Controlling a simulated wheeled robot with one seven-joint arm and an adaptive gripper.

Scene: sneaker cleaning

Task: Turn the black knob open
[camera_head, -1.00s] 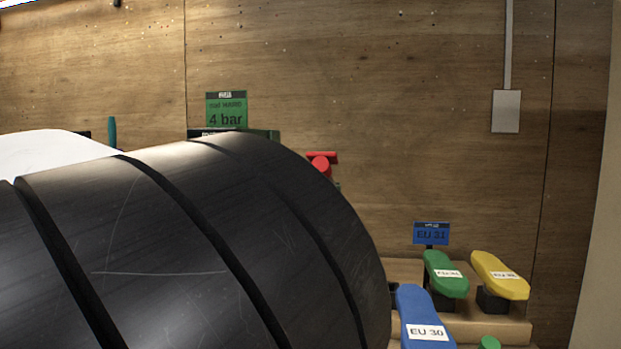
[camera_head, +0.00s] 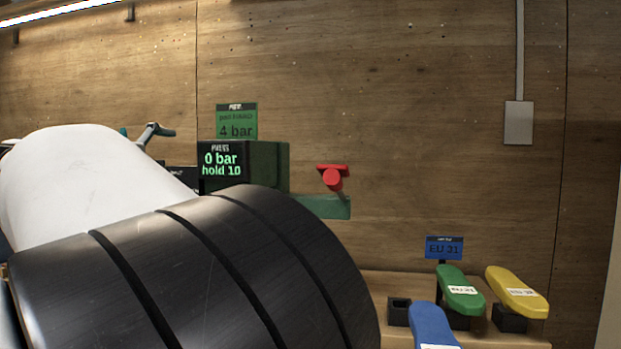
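I cannot make out a black knob in the head view. A dark green box (camera_head: 268,166) with a lit display (camera_head: 221,163) reading "0 bar" and "hold 10" stands against the wooden wall. A red T-shaped handle (camera_head: 333,176) sits to its right, above a green ledge (camera_head: 325,207). A grey-green lever (camera_head: 153,133) shows to its left, partly hidden. My large black and white arm links fill the lower left and hide what lies below the box. My gripper is not in view.
A green sign (camera_head: 236,121) reading "4 bar" is above the box. At the lower right, green (camera_head: 461,287), yellow (camera_head: 518,290) and blue (camera_head: 431,325) sole-shaped pieces rest on a wooden stepped stand (camera_head: 380,286) with a blue "EU 31" sign (camera_head: 444,248). The upper wall is clear.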

